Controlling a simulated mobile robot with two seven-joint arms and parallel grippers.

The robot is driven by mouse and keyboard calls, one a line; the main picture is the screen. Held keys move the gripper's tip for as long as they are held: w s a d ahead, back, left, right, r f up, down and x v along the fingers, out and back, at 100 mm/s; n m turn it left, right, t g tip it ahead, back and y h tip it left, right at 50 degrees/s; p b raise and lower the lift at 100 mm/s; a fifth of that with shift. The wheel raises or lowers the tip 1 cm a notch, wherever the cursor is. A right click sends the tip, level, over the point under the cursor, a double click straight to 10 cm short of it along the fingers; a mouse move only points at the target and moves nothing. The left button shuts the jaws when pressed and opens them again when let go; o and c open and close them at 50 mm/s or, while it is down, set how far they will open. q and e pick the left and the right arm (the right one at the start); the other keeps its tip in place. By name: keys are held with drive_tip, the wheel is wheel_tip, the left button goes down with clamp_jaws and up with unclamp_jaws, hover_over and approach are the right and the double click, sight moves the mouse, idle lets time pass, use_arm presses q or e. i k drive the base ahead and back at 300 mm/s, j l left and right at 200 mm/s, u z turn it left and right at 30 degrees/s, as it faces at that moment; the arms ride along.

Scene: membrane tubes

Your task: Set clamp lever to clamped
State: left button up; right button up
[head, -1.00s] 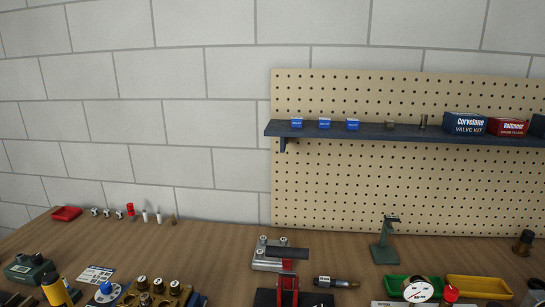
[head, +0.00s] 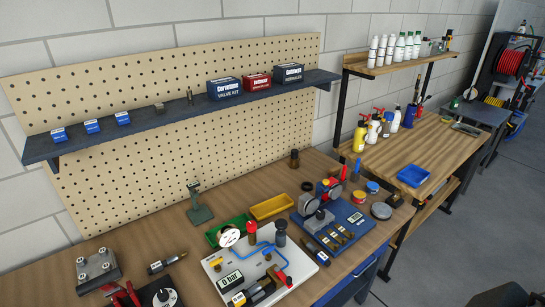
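A red part (head: 120,296), which looks like the clamp lever, shows at the bottom left of the head view, cut off by the lower edge. It stands beside a black block with a white dial (head: 165,297). Too little of it shows to tell the lever's position. A grey metal block with bolt heads (head: 97,266) sits just behind it on the wooden bench (head: 60,258). Neither of my grippers is in view.
A white board with gauge and valves (head: 215,268) and a blue tray of parts (head: 365,228) fill the bench's middle and right. A shelf (head: 160,116) crosses the pegboard.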

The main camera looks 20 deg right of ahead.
sight(287, 280)
drive_tip(key=z, duration=0.75)
drive_tip(key=i+l+u, duration=0.2)
drive_tip(key=i+l, duration=0.15)
drive_tip(key=i+j, duration=0.05)
drive_tip(key=i, duration=0.05)
